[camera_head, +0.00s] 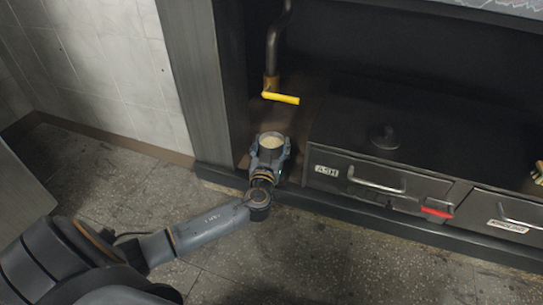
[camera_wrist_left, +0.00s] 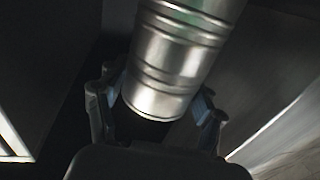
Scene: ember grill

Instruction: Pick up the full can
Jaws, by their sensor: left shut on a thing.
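The full can (camera_head: 271,141) is a silvery metal can with pale contents level near its open top. It stands about upright in the head view, below the yellow-handled pipe. My left gripper (camera_head: 270,152) is around the can and shut on it. In the left wrist view the ribbed can (camera_wrist_left: 176,62) fills the upper middle, between the two fingers of my left gripper (camera_wrist_left: 160,108). Whether the can's base touches the surface below is hidden.
A pipe with a yellow handle (camera_head: 281,97) hangs just above the can. To the right are a drawer labelled ASH (camera_head: 375,182), a red handle (camera_head: 437,212) and another labelled drawer (camera_head: 507,222). A dark cabinet side (camera_head: 195,75) stands left. Open floor lies in front.

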